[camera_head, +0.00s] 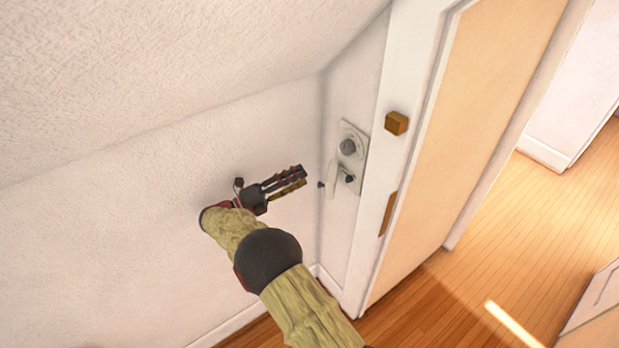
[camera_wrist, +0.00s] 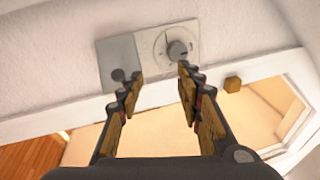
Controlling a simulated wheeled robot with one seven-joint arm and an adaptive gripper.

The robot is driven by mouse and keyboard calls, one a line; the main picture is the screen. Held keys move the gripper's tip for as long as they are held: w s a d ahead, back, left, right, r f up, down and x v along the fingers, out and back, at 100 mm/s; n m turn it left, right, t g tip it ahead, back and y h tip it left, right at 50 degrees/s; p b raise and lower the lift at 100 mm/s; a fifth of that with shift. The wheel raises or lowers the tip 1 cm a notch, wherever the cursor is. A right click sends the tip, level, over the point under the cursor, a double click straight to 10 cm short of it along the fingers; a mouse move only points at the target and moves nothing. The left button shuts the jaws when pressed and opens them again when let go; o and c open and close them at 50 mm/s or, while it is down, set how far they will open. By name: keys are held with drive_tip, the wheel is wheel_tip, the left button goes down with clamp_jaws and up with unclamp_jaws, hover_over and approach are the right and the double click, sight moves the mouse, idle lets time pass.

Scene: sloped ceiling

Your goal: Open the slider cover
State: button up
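A light wall plate (camera_head: 361,131) is mounted on the narrow wall beside the door frame. It carries a round dark knob (camera_head: 348,147), which shows in the wrist view as a dial (camera_wrist: 177,49). A pale slab (camera_head: 332,178) stands out at the plate's lower part, with a small dark knob (camera_head: 321,184) at its edge. In the wrist view, a grey panel (camera_wrist: 108,54) with a dark knob (camera_wrist: 117,74) adjoins the dial; it looks like the slider cover. My gripper (camera_head: 304,175) is open and empty, left of the slab and apart from it. Its fingers (camera_wrist: 157,80) are spread in the wrist view.
A wooden block (camera_head: 396,123) juts from the white door frame (camera_head: 405,60) right of the plate. A tan door (camera_head: 490,100) stands beyond it. The sloped ceiling (camera_head: 170,70) and left wall (camera_head: 120,220) close in around my arm. Wooden floor (camera_head: 520,215) lies open at right.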

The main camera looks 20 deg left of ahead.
drive_tip(key=shift+s+a+f, duration=0.3)
drive_tip(key=shift+s+a, duration=0.15)
drive_tip(key=shift+a, duration=0.05)
drive_tip(key=shift+f, duration=0.1)
idle(0.4)
drive_tip(key=shift+c, duration=1.2)
